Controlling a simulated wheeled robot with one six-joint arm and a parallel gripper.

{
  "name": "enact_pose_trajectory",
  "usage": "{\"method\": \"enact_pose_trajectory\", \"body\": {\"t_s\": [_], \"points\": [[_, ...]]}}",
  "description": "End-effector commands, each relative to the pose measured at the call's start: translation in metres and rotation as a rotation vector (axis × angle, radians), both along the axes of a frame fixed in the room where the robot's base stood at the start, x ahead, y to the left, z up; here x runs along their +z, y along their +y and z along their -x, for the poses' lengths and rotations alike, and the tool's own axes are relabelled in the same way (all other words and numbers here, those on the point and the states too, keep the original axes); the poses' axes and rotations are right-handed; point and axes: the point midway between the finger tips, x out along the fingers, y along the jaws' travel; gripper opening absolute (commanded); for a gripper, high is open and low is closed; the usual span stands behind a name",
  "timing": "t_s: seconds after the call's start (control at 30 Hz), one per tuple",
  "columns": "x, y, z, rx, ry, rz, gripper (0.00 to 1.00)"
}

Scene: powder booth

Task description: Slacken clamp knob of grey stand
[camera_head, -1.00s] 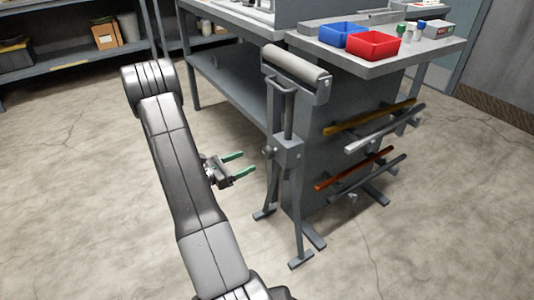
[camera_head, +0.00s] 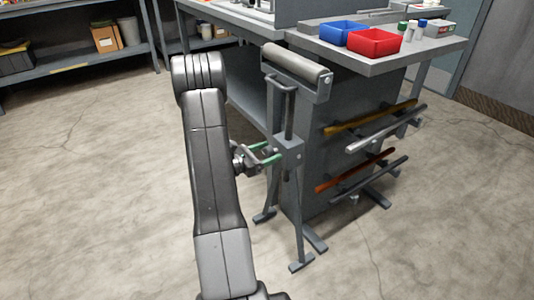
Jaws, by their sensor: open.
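The grey stand (camera_head: 288,147) stands upright on splayed legs, with a pale roller across its top and a collar block midway up its post. The small dark clamp knob (camera_head: 271,152) sticks out from the left side of that collar. My gripper (camera_head: 268,155) has green fingers and is open. Its fingertips reach to the left side of the collar, around or right beside the knob. I cannot tell whether they touch it. My arm hides part of the gripper's base.
A grey workbench (camera_head: 440,50) behind the stand carries a blue bin (camera_head: 343,33) and a red bin (camera_head: 374,42). Several coloured bars (camera_head: 370,118) hang on a rack right of the stand. A shelf (camera_head: 75,60) stands at the back left. The floor at left is clear.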

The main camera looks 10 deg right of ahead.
Motion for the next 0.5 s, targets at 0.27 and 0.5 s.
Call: {"method": "enact_pose_trajectory", "body": {"t_s": [0.27, 0.5], "points": [[-0.0002, 0.0002, 0.0002, 0.000, 0.000, 0.000, 0.20], [0.0004, 0.0003, 0.0001, 0.000, 0.015, 0.005, 0.20]]}}
